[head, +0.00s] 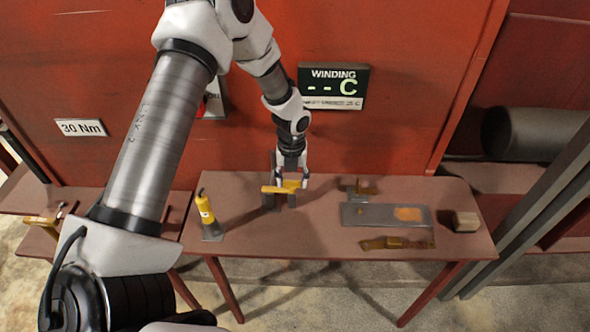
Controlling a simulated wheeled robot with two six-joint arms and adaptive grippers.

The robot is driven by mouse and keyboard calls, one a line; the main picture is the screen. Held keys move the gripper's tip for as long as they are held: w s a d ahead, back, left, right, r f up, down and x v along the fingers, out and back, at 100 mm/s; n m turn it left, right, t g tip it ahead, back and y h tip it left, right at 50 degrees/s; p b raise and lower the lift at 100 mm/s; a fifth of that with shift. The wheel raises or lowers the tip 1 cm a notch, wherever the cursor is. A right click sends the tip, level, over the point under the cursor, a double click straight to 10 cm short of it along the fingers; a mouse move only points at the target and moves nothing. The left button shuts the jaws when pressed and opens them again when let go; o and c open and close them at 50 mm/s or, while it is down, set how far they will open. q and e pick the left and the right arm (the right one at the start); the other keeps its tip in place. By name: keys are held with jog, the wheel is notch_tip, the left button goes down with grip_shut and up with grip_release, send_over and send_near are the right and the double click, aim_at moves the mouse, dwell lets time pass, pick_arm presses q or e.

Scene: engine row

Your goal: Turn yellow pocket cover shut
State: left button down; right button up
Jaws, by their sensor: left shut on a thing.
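My left gripper (290,176) reaches down from above to the back middle of the brown table. It is shut on the yellow pocket cover (275,189), a small flat yellow piece in front of and between its fingers. The cover sits on a dark grey holder (270,202) that stands on the table. The gripper hides part of the cover, and how far the cover is turned is too small to tell. My right gripper is out of view.
A yellow bottle-like tool (205,209) stands on the table to the left. A grey plate with an orange patch (372,215), a brass-coloured piece (396,243) and a wooden block (466,222) lie to the right. A red wall with a WINDING display (333,86) rises behind.

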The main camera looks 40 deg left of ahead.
aim_at(292, 181)
pick_arm(q)
jog(key=shift+s+f, duration=0.2)
jog(key=shift+s, duration=0.05)
jog(key=shift+c, duration=2)
grip_release()
jog(key=shift+w, duration=0.2)
jog(key=shift+r, duration=0.2)
notch_tip(292, 181, up, 12)
jog(key=shift+f, duration=0.15)
